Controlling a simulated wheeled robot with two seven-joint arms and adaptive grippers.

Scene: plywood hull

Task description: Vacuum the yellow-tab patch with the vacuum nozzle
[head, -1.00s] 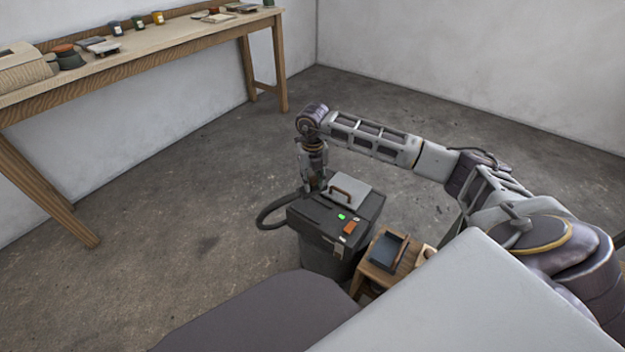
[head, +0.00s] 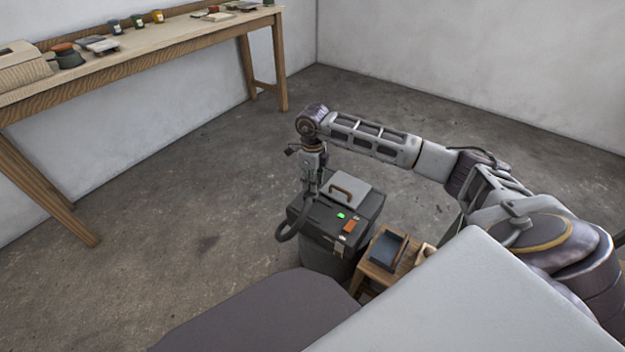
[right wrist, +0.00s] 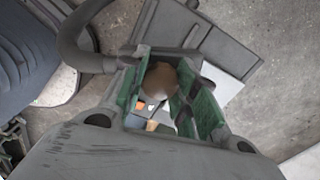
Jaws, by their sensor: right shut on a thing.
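My right gripper (head: 310,194) is above the back left of the dark vacuum unit (head: 322,255). In the right wrist view its green-sided fingers (right wrist: 166,92) are shut on a brown, rounded piece (right wrist: 160,80), which I take to be the vacuum nozzle's grip. The nozzle's mouth is hidden. The yellow-tab patch is not in view. My left gripper is not in view.
A grey box with a brown handle (head: 343,190) sits on the unit beside a green light. A small wooden stool (head: 373,270) with a dark tray (head: 388,250) stands at its right. A workbench (head: 150,58) runs along the left wall. The floor between is clear.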

